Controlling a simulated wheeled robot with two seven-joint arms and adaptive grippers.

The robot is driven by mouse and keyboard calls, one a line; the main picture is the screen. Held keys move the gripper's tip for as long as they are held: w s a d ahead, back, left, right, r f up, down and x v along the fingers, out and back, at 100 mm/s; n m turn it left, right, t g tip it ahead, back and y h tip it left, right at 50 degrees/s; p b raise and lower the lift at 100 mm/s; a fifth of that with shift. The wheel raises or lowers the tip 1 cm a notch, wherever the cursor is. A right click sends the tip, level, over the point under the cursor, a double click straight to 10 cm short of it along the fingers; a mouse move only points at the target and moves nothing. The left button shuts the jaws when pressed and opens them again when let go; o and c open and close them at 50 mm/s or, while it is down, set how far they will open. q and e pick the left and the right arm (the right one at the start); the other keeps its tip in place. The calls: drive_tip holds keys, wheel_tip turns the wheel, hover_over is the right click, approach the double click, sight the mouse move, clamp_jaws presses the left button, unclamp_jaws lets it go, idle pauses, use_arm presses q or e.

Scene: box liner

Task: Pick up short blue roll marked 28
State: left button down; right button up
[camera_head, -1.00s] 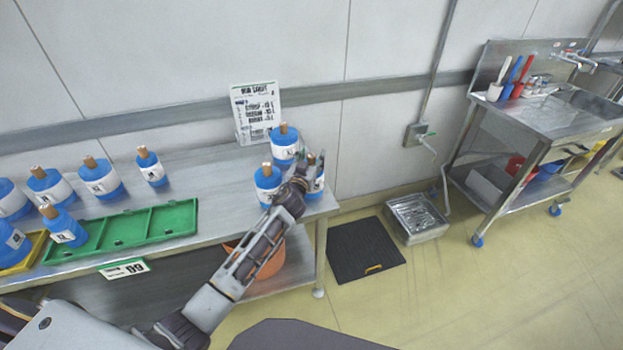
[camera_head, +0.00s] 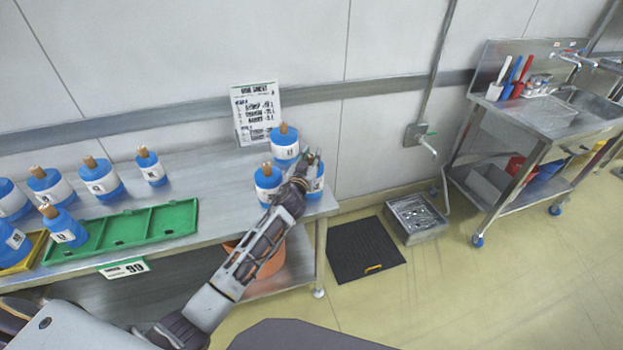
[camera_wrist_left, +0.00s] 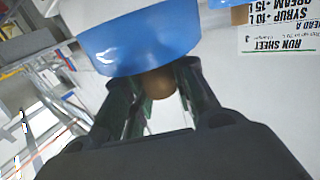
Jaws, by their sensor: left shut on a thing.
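My left gripper (camera_head: 310,163) is at the right end of the steel table. It is shut on the brown core (camera_wrist_left: 158,83) of a blue roll with a white label (camera_head: 318,182), which the hand partly covers. In the left wrist view the blue roll (camera_wrist_left: 140,42) fills the top middle, with my fingers (camera_wrist_left: 157,88) on either side of its core. I cannot read its number or tell whether it is off the table. Two similar blue rolls stand close by, one behind (camera_head: 285,146) and one to the left (camera_head: 267,184). My right gripper is not in view.
A run sheet (camera_head: 256,112) stands behind the rolls. A green divided tray (camera_head: 150,224) lies at the table's left, with several blue rolls (camera_head: 102,180) behind and beside it. The tabletop (camera_head: 215,185) between is clear. An orange bin (camera_head: 268,262) is below.

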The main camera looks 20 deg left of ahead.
use_arm(q)
drive_tip(key=shift+r, duration=0.15)
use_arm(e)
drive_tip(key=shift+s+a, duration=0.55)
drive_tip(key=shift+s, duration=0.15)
use_arm(q)
drive_tip(key=shift+r, duration=0.1)
